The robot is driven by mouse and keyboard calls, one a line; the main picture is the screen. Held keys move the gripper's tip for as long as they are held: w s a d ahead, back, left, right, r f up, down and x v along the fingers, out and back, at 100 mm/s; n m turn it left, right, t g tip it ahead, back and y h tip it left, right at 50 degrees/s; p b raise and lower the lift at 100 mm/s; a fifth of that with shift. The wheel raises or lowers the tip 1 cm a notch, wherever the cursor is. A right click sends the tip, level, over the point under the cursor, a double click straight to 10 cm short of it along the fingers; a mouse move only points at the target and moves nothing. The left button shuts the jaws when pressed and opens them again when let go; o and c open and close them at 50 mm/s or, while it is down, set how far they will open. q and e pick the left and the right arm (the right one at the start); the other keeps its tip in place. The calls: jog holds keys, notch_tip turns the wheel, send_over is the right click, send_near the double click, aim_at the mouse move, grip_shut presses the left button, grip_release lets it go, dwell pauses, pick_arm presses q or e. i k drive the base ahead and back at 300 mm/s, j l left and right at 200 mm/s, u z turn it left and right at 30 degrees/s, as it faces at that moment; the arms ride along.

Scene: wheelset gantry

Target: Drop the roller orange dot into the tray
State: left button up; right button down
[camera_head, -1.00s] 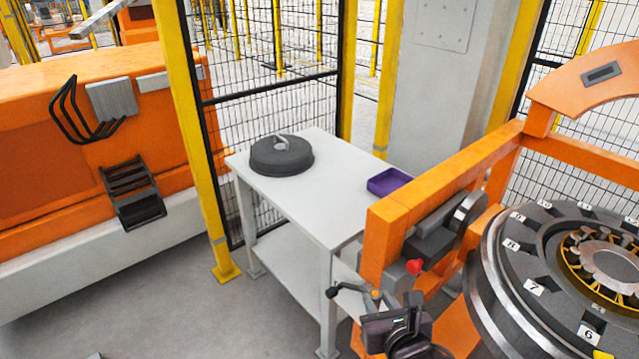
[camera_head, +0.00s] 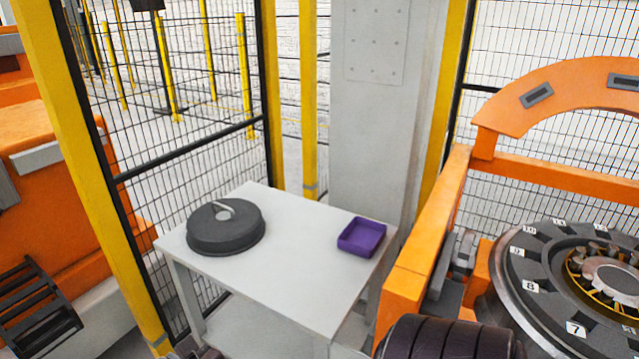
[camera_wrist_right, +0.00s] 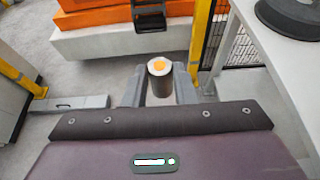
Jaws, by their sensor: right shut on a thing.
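The roller cannot be made out in the head view. My left gripper is not in view.
A dark round lid-like part (camera_head: 226,236) with a light handle lies on the table's left side. An orange frame (camera_head: 425,255) and a numbered ring (camera_head: 520,262) stand to the right. Mesh fencing (camera_head: 190,110) rises behind. The tabletop between lid and tray is clear.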

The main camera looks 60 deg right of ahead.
aim_at(369, 241)
jog(key=i+z, duration=0.25)
jog(key=i, duration=0.45)
jog(key=i+j+z, duration=0.15)
jog(key=i+z, duration=0.15)
jog(key=i, duration=0.35)
jog(key=i+l+z, duration=0.15)
jog(key=z, duration=0.3)
jog(key=i+z, duration=0.65)
jog(key=z, duration=0.25)
jog(key=i+j+z, duration=0.2)
jog(key=z, duration=0.2)
jog(key=i+z, duration=0.1)
jog(key=z, duration=0.95)
